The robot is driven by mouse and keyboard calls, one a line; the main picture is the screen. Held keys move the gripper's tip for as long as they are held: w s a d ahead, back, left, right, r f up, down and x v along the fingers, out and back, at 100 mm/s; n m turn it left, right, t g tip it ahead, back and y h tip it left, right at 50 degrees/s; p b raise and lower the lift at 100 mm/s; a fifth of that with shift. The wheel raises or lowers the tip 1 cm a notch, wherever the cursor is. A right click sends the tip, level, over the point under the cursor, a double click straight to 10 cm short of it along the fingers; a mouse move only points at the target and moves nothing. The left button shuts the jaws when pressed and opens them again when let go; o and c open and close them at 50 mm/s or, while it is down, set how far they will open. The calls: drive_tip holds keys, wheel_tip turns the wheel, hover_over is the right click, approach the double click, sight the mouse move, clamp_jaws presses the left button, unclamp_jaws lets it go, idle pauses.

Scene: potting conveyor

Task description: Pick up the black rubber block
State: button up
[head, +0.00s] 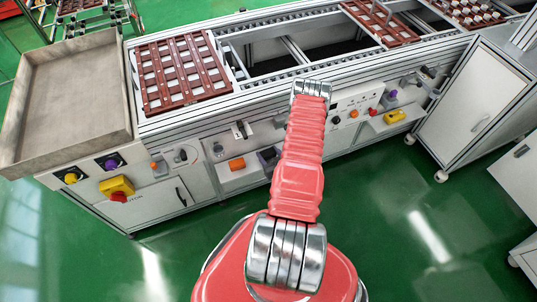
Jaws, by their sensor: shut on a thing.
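I cannot make out a black rubber block in the head view. My red arm reaches from the bottom middle up to the front edge of the conveyor, ending in view at a silver joint. My gripper does not show; it is hidden beyond or below that joint. What it holds cannot be seen.
The conveyor frame (185,122) runs across the view, carrying a brown slotted tray (150,90) at left and another (385,22) farther right. A grey bin (65,95) stands at left. Shelves below hold small orange (237,164) and yellow (395,116) items. A white cabinet (475,100) is at right.

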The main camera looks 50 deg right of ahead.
sight(268, 152)
wheel_tip(268, 152, up, 6)
drive_tip(key=s+a, duration=0.5)
drive_tip(key=s, duration=0.3)
drive_tip(key=s+a, duration=0.5)
drive_tip(key=s, duration=0.3)
drive_tip(key=shift+s+f, duration=0.15)
drive_tip(key=shift+s, duration=0.25)
